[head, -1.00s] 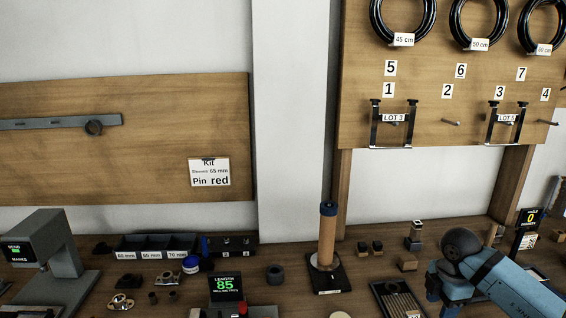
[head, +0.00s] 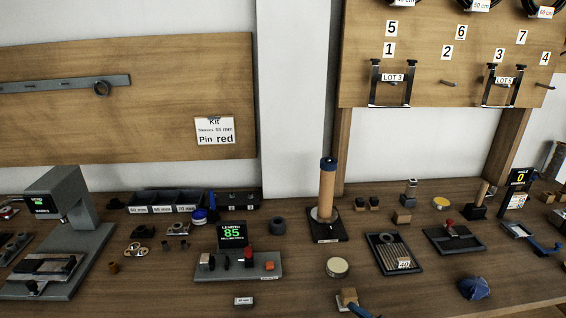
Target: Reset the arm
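Neither of my grippers shows in the head view, and neither does any part of my arms. The wooden bench (head: 190,292) fills the lower part of the view with tools and small parts standing on it. A grey press-like device (head: 65,205) stands at the left. A length gauge (head: 232,236) reads 85, with a small fixture (head: 240,267) in front of it. A wooden cylinder with a blue top (head: 327,190) stands upright on a black base. A card on the left board (head: 214,131) reads Kit, sleeves 65 mm, pin red.
Labelled bins (head: 165,201) stand at the back left. A slotted tray (head: 393,253), a round tin (head: 337,267), a mallet-like tool (head: 350,300) and a crumpled blue item (head: 474,288) lie to the right. A pegboard (head: 425,90) holds two black brackets. The bench's front left is fairly clear.

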